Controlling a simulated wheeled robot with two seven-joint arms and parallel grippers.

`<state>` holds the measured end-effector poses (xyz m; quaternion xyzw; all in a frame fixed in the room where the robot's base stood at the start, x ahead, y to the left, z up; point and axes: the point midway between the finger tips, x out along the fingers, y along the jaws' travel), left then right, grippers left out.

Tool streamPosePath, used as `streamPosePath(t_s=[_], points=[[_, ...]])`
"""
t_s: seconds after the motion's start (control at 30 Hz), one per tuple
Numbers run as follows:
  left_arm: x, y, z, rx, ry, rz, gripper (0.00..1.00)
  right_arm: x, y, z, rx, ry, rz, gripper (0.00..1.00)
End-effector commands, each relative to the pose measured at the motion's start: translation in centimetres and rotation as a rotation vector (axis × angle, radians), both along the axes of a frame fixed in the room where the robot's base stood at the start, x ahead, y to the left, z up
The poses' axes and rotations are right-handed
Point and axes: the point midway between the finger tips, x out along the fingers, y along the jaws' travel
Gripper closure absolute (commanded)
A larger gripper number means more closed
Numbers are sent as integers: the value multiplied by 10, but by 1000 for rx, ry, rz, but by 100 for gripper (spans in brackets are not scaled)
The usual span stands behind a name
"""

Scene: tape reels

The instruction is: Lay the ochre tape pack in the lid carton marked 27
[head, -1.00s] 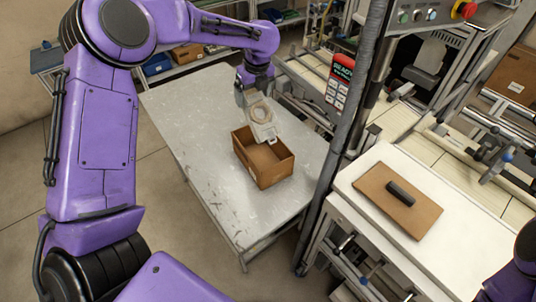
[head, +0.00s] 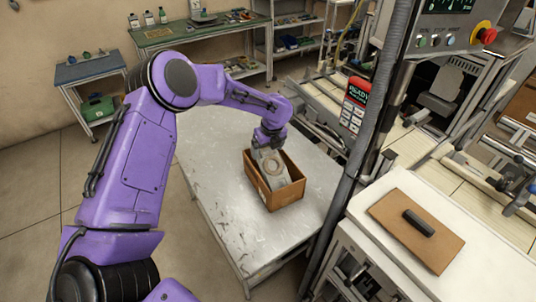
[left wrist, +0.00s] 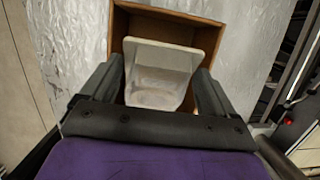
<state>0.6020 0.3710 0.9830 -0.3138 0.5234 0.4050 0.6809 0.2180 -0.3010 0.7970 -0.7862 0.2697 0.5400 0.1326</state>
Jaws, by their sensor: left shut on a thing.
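My left gripper (head: 261,150) is shut on a pale grey tape pack with a tan ring on its face (head: 277,181). The pack is tilted, with its lower part inside an open brown carton (head: 288,198) on the metal table. I cannot tell whether it touches the carton floor. In the left wrist view, the pale back of the pack (left wrist: 160,72) sits between the two fingers, with the carton rim (left wrist: 180,14) around its far side. A small pale label shows on the carton's side, but no number is readable. My right gripper is not in view.
A brown board with a black handle (head: 418,223) lies on the white bench at right. A dark post (head: 350,165) with a red-topped panel (head: 354,105) stands between that bench and the metal table (head: 225,195). The table is clear around the carton.

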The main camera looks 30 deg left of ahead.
Motion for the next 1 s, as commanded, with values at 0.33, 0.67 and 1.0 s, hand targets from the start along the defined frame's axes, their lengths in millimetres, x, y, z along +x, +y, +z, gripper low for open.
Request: streamPosePath(t_s=[0.33, 0.67, 1.0], points=[[1, 0, -23, 0, -1, 0, 48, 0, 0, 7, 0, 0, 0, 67], [0, 0, -27, 0, -1, 0, 0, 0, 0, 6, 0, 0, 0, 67], [-2, -7, 5, 0, -7, -2, 0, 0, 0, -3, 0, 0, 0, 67]])
